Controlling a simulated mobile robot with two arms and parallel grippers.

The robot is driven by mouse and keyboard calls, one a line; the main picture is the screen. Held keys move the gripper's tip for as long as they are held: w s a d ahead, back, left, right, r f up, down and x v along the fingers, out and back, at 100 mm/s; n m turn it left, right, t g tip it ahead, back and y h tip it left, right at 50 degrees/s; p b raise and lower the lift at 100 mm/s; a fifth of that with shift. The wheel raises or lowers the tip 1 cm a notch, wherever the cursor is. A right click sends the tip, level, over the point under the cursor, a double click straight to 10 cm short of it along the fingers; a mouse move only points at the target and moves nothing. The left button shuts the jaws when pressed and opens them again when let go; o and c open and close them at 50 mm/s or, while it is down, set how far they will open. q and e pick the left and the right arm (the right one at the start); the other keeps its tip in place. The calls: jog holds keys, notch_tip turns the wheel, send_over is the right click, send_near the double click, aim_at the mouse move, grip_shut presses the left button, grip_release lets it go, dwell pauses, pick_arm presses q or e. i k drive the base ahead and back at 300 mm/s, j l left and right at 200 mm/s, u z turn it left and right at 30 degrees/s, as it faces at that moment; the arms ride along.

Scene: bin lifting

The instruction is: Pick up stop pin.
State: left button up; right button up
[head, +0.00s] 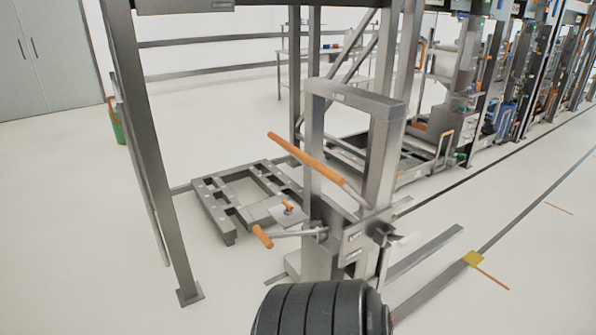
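A small orange-topped piece (289,206) stands on a light plate on the low grey metal frame, left of the lifting stand's post. It looks like the stop pin, but it is too small to be sure. Neither of my grippers can be made out in the head view, so I see nothing held.
A grey lifting stand (384,110) rises at the centre, with a long orange handle (305,157) and a shorter orange-gripped lever (263,236). The low frame (216,212) lies behind it. A steel upright (158,165) stands left. Open floor lies far left and front right.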

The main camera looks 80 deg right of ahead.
aim_at(289, 207)
jog(key=i+l+z, duration=0.1)
jog(key=i+z, duration=0.5)
jog(key=z, duration=0.15)
jog(key=i+z, duration=0.35)
jog(key=k+j, duration=0.05)
